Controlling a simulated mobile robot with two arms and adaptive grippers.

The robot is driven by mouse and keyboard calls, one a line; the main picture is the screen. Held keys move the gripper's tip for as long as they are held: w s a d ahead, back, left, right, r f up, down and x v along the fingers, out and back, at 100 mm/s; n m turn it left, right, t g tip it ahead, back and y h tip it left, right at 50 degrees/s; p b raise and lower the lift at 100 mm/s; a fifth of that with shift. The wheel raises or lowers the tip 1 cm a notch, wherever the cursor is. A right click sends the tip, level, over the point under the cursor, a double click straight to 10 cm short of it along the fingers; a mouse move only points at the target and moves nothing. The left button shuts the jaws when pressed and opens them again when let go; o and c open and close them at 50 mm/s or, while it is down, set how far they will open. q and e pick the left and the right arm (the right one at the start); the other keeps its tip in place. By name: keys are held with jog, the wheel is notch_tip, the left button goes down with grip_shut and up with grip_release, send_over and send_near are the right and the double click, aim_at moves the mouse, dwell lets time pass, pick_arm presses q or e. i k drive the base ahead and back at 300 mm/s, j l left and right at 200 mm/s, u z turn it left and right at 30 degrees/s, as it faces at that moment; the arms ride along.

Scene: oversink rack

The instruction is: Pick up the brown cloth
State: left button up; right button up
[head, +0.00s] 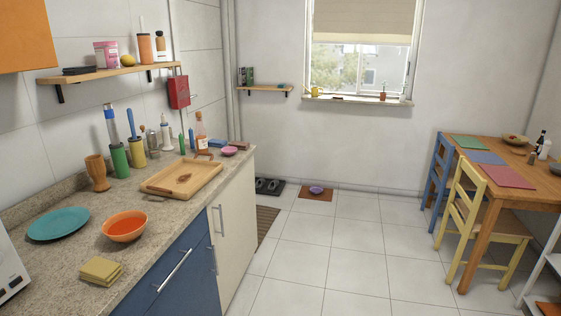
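A folded cloth (100,270), mustard-tan in colour, lies in a small flat stack near the front edge of the granite-look counter (150,245). It is the nearest cloth-like thing in the head view, and no other thing on the counter looks clearly like a brown cloth. A small brown item (184,178) lies in the wooden tray (160,189); it is too small to tell what it is. Neither of my grippers shows in the head view.
An orange bowl (125,228) stands just behind the cloth, and a teal plate (58,224) lies to its left. A white appliance (10,272) is at the left edge. Blue drawers (170,280) with handles are below the counter. The tiled floor (330,250) is mostly clear.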

aim_at(242, 146)
jog(key=i+j+z, duration=0.1)
jog(key=i+z, duration=0.3)
jog(key=i, duration=1.5)
